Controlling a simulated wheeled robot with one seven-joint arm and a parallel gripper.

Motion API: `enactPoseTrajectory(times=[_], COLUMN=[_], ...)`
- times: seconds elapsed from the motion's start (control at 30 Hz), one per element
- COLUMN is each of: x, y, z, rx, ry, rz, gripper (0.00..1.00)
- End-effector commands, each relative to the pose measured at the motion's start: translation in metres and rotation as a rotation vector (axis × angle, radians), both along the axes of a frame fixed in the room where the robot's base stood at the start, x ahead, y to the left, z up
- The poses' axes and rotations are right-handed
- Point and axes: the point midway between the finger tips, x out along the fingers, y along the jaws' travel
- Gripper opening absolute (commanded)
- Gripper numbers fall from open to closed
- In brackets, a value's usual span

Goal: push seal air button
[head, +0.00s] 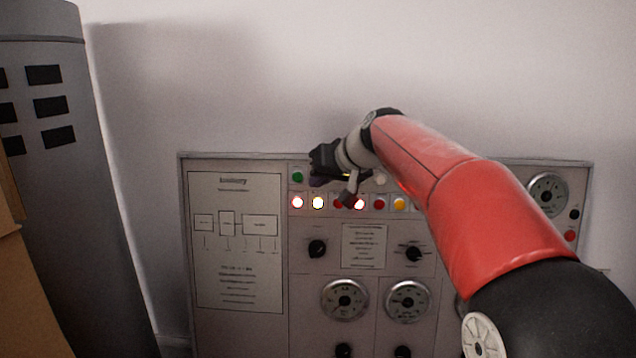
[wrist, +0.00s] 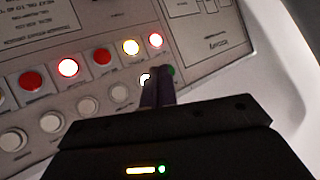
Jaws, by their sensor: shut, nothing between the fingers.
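The control panel (head: 235,290) has a row of round buttons above a row of lamps. My gripper (head: 318,181) is shut and empty at the upper row, just right of the green button (head: 298,177). In the wrist view its fingertips (wrist: 158,74) lie between the green button (wrist: 170,71) and a lit white button (wrist: 145,78), partly covering both. I cannot tell whether they touch a button. More white buttons (wrist: 120,93) run to the left there. Labels are too blurred to tell which button is seal air.
Lamps below the buttons include lit red (head: 298,202), lit yellow (head: 318,202) and unlit red (head: 379,204). Knobs (head: 317,249) and gauges (head: 345,300) sit lower. A grey cabinet (head: 60,200) and cardboard boxes (head: 25,290) stand at left. Space above the panel is clear.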

Motion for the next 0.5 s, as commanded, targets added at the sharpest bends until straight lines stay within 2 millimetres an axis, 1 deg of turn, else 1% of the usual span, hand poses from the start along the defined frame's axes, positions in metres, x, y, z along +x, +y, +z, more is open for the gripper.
enactPoseTrajectory(times=[0.1, 0.2, 0.3, 0.5], x=[-0.013, -0.020, -0.024, -0.024], y=[0.001, 0.001, 0.001, 0.001], z=[0.001, 0.003, 0.004, 0.005], rx=[0.001, 0.001, 0.001, 0.000], ry=[-0.001, -0.001, 0.000, 0.001], rz=[0.000, 0.000, 0.001, 0.001], gripper=[0.00, 0.00, 0.00, 0.00])
